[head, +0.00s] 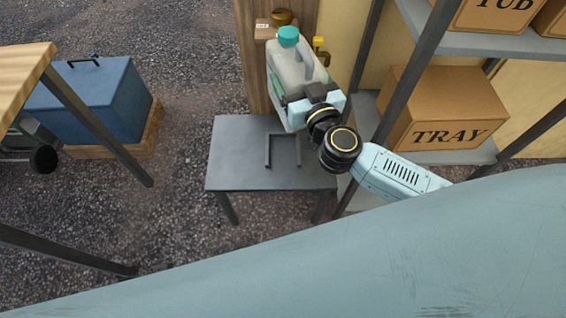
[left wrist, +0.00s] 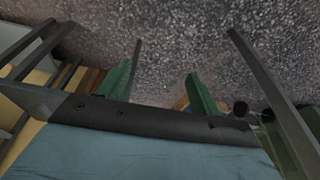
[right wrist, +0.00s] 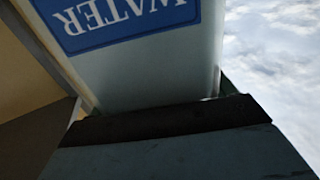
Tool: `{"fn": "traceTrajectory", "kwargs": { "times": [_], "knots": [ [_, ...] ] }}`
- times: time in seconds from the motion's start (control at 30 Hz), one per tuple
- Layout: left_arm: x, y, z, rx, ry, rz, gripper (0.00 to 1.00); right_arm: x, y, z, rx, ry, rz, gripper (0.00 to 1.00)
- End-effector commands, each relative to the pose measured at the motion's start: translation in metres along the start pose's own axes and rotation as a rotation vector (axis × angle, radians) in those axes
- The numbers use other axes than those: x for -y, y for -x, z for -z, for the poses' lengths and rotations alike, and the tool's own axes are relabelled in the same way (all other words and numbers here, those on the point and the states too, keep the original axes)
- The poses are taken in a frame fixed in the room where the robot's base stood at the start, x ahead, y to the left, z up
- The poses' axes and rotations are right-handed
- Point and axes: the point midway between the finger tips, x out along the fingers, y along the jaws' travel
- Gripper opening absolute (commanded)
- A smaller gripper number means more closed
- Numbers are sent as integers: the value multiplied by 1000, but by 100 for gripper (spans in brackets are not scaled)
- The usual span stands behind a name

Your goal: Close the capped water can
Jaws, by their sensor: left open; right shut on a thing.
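The water can (head: 290,66) is whitish, with a teal cap (head: 288,36) at its top. It is raised above the small grey table, slightly tilted. My right gripper (head: 296,92) is shut on the can from its right and lower side; the fingers are partly hidden. The cap sits over the can's mouth; I cannot tell whether it is tight. In the right wrist view the can's pale wall and blue WATER label (right wrist: 125,18) fill the top, close to my gripper. My left gripper (left wrist: 160,88) is open and empty, its green fingers over gravel; it is not seen in the head view.
The small grey table (head: 235,165) carries a dark bracket-like frame (head: 283,164). A wooden post with a brown knob (head: 282,17) stands behind the can. Shelves with a TRAY box (head: 440,108) stand right. A blue cooler (head: 95,95) and a wooden table (head: 22,70) are left.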

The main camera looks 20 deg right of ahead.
Motion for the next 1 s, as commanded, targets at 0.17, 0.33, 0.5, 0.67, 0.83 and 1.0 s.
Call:
{"fn": "traceTrajectory", "kwargs": {
  "times": [0.17, 0.33, 0.5, 0.67, 0.83, 1.0],
  "knots": [
    [1, 11, 12, -30, 3, 3, 64, 4, -9, -43, -6, -1, 10, 11],
    [2, 30, 19, -54, 6, 7, 64, 9, -16, -82, 2, -3, 25, 11],
    [3, 50, 20, -75, 9, 10, 64, 12, -22, -113, 10, -5, 36, 11],
    [4, 64, 17, -85, 10, 12, 64, 15, -25, -132, 16, -6, 45, 11],
    [4, 73, 16, -90, 10, 13, 64, 16, -26, -139, 18, -6, 49, 11],
    [4, 75, 16, -91, 10, 13, 64, 17, -27, -139, 19, -6, 50, 11]
  ]
}}
